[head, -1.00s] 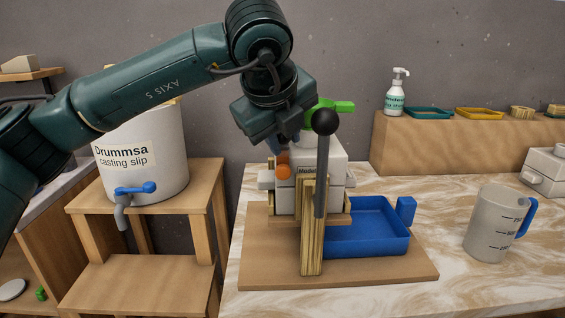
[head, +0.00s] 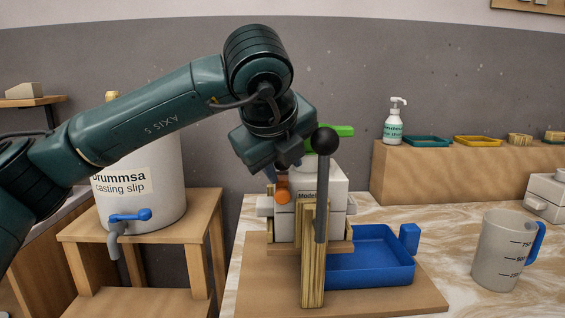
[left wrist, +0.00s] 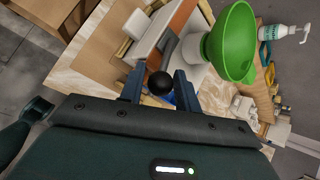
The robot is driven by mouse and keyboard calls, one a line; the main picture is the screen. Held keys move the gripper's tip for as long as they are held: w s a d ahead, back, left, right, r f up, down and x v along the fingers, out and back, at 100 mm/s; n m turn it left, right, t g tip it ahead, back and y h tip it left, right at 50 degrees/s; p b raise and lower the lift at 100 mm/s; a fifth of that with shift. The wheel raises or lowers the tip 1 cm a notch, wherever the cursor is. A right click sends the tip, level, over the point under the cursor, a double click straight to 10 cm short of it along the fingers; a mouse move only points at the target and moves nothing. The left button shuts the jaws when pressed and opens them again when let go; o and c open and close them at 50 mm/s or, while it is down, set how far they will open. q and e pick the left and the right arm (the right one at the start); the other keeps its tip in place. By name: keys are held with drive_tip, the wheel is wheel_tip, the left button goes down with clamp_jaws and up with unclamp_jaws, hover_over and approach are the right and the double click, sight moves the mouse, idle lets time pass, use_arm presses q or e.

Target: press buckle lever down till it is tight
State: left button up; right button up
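A grey lever with a black ball knob (head: 324,141) stands upright at a wooden post (head: 312,262), in front of a white mold block (head: 325,187). I take this as the buckle lever. My left gripper (head: 282,166) is high at the block's left, pointing down, left of the knob; its fingertips are partly hidden. In the left wrist view, its two fingers (left wrist: 160,88) are apart, with the black knob (left wrist: 160,83) appearing between them; contact cannot be told. An orange band (left wrist: 182,28) crosses the block, and an orange round part (head: 283,196) shows at its left. My right gripper is out of view.
A green funnel (left wrist: 232,42) sits on top, close to the gripper. A blue tray (head: 370,270) lies right of the post on a wooden base board (head: 400,300). A slip bucket (head: 160,195) stands left; a measuring jug (head: 497,255) stands right.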

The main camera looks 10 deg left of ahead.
use_arm(q)
drive_tip(key=v, duration=1.3)
